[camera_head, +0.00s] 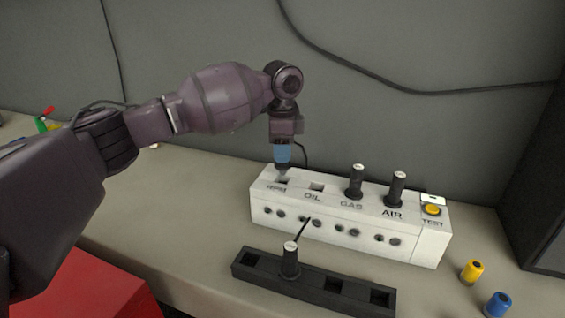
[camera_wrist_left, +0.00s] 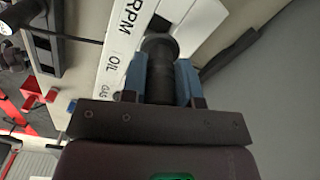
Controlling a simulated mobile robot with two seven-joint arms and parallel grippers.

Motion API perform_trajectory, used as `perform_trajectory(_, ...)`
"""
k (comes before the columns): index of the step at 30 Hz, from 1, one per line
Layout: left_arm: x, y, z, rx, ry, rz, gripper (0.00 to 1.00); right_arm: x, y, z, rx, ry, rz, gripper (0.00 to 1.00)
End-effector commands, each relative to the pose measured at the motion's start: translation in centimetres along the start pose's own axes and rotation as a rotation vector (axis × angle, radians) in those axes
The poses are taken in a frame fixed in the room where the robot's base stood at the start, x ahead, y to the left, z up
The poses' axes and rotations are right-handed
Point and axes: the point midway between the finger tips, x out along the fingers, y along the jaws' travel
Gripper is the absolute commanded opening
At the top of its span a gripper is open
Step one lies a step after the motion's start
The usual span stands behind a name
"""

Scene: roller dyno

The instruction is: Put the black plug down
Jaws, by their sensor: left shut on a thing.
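My left gripper (camera_head: 282,160) points down over the RPM end of the white box (camera_head: 345,232). Its blue fingers (camera_wrist_left: 162,82) are shut on a black plug (camera_wrist_left: 160,62) in the left wrist view, one on each side of it. The plug's end lies close to the RPM slot; I cannot tell whether it touches the box. In the head view the fingers mostly hide this plug. Two other black plugs stand upright at GAS (camera_head: 355,182) and AIR (camera_head: 396,189). The OIL slot (camera_head: 317,187) is empty. My right gripper is not in view.
A black rack (camera_head: 340,293) in front of the box holds one upright black plug (camera_head: 290,261) with a thin rod; its other visible slots are empty. A yellow cap (camera_head: 472,271) and a blue cap (camera_head: 498,304) stand at the right. A grey wall is behind.

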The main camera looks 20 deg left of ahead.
Motion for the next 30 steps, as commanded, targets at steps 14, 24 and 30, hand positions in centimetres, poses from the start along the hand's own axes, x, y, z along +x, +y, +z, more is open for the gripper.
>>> perform_trajectory(14,3.2,0.0,0.0,0.0,-0.001,0.001,0.11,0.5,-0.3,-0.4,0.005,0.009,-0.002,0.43)
perform_trajectory(24,3.9,0.0,0.0,0.0,0.0,0.001,0.31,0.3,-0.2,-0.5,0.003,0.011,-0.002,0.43)
perform_trajectory(30,4.0,0.0,0.0,0.0,-0.001,0.002,0.54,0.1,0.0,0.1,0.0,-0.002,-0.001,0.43)
